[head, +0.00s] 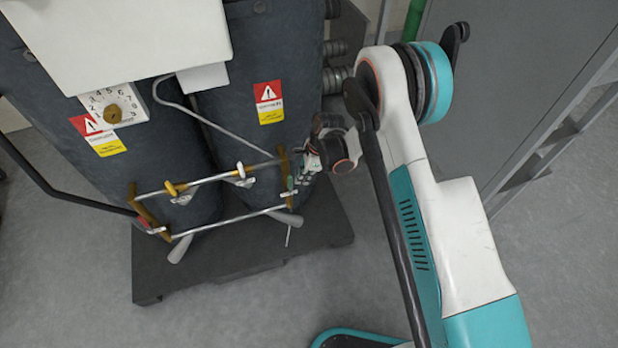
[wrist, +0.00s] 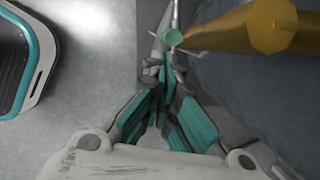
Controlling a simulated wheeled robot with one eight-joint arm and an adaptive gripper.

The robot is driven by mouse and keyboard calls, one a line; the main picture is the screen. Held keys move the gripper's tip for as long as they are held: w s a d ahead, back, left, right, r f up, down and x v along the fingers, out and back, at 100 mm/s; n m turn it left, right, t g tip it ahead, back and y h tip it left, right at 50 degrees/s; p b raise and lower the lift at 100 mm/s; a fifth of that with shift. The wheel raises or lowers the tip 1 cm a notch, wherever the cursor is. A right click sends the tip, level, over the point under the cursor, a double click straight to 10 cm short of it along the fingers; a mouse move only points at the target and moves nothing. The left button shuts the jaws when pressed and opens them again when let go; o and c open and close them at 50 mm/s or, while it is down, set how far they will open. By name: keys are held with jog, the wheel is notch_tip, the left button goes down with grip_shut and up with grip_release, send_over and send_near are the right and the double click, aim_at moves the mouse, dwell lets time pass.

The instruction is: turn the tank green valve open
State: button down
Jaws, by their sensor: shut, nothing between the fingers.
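The tank's green valve (head: 290,188) is a small green handle at the right end of the pipe frame, low in front of the right dark tank (head: 262,150). In the wrist view a round green valve end (wrist: 173,37) shows just beyond my fingertips, beside a thick brass fitting. My gripper (head: 301,175) is at the right side of the frame, close to the green valve. In the wrist view my gripper (wrist: 165,66) has its fingers together with nothing between them. Whether the fingertips touch the valve I cannot tell.
A red-handled valve (head: 148,226) sits at the frame's left end. Metal pipes (head: 225,177) and brass fittings run between. A dark pallet (head: 240,255) lies under the tanks. A grey cabinet (head: 520,70) stands at the right. Bare floor lies in front.

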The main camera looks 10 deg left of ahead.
jog(key=shift+s+a+r, duration=0.15)
jog(key=shift+a, duration=0.25)
jog(key=shift+s+a+r, duration=0.1)
jog(key=shift+s+a, duration=0.05)
jog(key=shift+a, duration=0.2)
